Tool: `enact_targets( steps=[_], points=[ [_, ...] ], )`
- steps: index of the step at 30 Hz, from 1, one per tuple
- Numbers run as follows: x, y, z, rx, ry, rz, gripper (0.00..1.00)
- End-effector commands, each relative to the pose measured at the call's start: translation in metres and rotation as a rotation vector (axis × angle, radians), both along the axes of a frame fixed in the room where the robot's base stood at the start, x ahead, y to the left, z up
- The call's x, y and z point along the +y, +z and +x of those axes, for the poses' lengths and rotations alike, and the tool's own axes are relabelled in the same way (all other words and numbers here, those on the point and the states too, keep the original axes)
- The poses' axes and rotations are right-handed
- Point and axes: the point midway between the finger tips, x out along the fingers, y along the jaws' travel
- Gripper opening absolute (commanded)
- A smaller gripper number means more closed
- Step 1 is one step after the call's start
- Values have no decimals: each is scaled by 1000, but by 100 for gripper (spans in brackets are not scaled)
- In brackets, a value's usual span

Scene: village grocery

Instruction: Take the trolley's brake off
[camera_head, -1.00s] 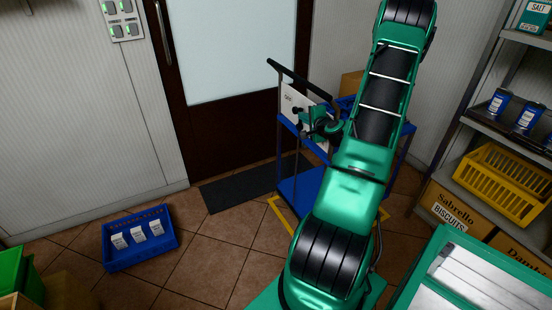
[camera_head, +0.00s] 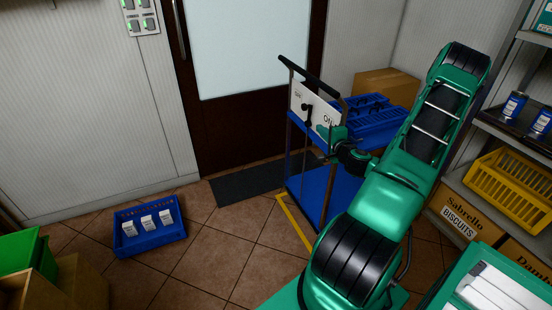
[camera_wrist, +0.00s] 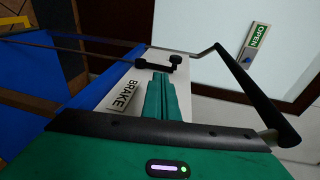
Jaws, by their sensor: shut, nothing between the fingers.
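The trolley (camera_head: 320,190) is blue, with a black push handle (camera_head: 308,76). Its white brake panel (camera_head: 322,101) faces me, with "ON" readable at its right; small lettering at its left is too small to read. The black brake lever (camera_head: 307,107) stands about upright at the panel's middle-left. In the wrist view the lever (camera_wrist: 174,61) shows two black knobs joined by a short arm, with a "BRAKE" plate (camera_wrist: 123,95) nearby. My gripper (camera_head: 325,134) is at the panel's lower right. Its green fingers (camera_wrist: 167,78) are shut and empty, tips close to the lever; contact cannot be told.
A blue crate (camera_head: 375,119) and a cardboard box (camera_head: 386,84) are at the trolley's far side. A dark mat (camera_head: 247,182) lies before the door (camera_head: 252,50). A blue crate with white packs (camera_head: 150,246) stands on the floor left. Shelves (camera_head: 500,150) stand at right.

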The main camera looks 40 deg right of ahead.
Motion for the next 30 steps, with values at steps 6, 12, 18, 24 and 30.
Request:
enact_targets(
  steps=[6,12,18,24,30],
  points=[
    [13,5,-34,1,-3,4,0],
    [22,9,-59,1,-2,2,0],
    [41,15,-53,19,66,-32,0],
    [67,19,-38,52,169,-80,0],
    [98,22,-25,95,290,-135,0]
  ],
)
